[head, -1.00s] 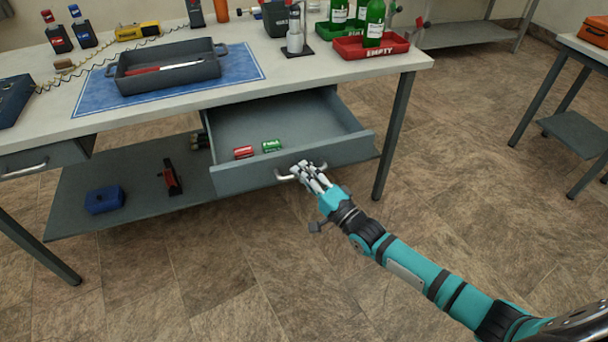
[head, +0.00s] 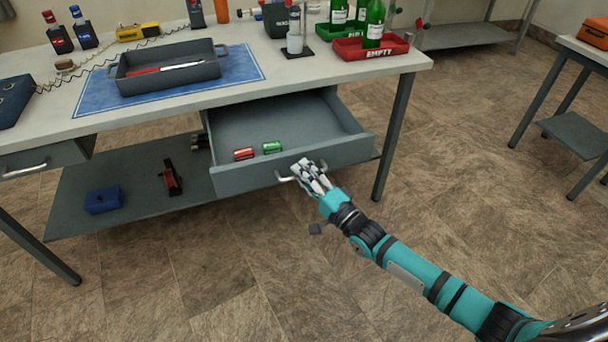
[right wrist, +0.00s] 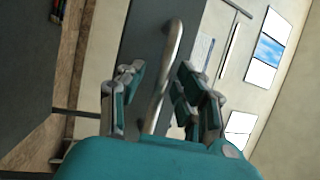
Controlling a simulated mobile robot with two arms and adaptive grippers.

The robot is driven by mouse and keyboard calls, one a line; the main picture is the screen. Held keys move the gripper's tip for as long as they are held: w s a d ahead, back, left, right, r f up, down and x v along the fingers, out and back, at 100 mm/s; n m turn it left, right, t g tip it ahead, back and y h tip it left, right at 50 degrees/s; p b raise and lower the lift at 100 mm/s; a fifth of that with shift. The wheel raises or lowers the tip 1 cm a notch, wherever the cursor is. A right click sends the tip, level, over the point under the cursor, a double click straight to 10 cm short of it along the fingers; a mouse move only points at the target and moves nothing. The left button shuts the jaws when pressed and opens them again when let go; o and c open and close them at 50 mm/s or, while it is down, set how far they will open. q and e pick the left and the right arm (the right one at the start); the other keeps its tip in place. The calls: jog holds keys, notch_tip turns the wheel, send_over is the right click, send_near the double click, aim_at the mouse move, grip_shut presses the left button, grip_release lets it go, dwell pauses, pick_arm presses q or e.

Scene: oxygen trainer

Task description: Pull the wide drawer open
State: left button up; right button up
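The wide drawer (head: 235,180) under the bench stands pulled out, with its grey inside showing. A red item and a green item lie in it near the front. Its metal bar handle (head: 284,179) is partly hidden by my right gripper (head: 308,170) in the head view. In the right wrist view the handle (right wrist: 170,60) passes between the fingers of my right gripper (right wrist: 163,82). The fingers are apart, with gaps beside the bar, so the gripper is open around the handle. My left gripper is not in view.
The bench top (head: 290,80) carries a grey tray (head: 170,70) on a blue mat, and a red tray (head: 370,48) with green bottles. A bench leg (head: 394,135) stands right of the drawer. A lower shelf (head: 140,205) holds a blue box. The floor in front is clear.

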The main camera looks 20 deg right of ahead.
jog(key=v, duration=1.2)
